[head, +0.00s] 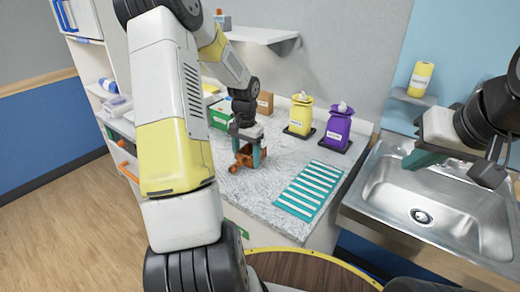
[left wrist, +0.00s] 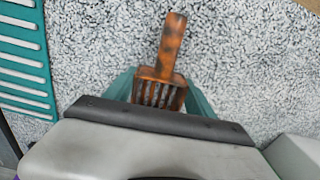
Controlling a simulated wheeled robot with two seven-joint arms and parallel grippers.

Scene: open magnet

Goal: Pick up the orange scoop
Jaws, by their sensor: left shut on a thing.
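The orange scoop (head: 242,160) is on or just above the speckled counter, below my left gripper (head: 250,156) in the head view. In the left wrist view the scoop (left wrist: 162,70) has a dark-marked handle pointing away and a slotted head between the teal fingers of my left gripper (left wrist: 160,92). The left gripper is shut on the scoop's head. Whether the scoop touches the counter is hard to tell. My right gripper (head: 455,165) is over the sink at the right; its fingers are partly seen and nothing shows between them.
A teal striped mat (head: 309,190) lies on the counter (head: 262,190) to the right. A green box (head: 219,115) is at the back left. The metal sink (head: 425,210) is at the right.

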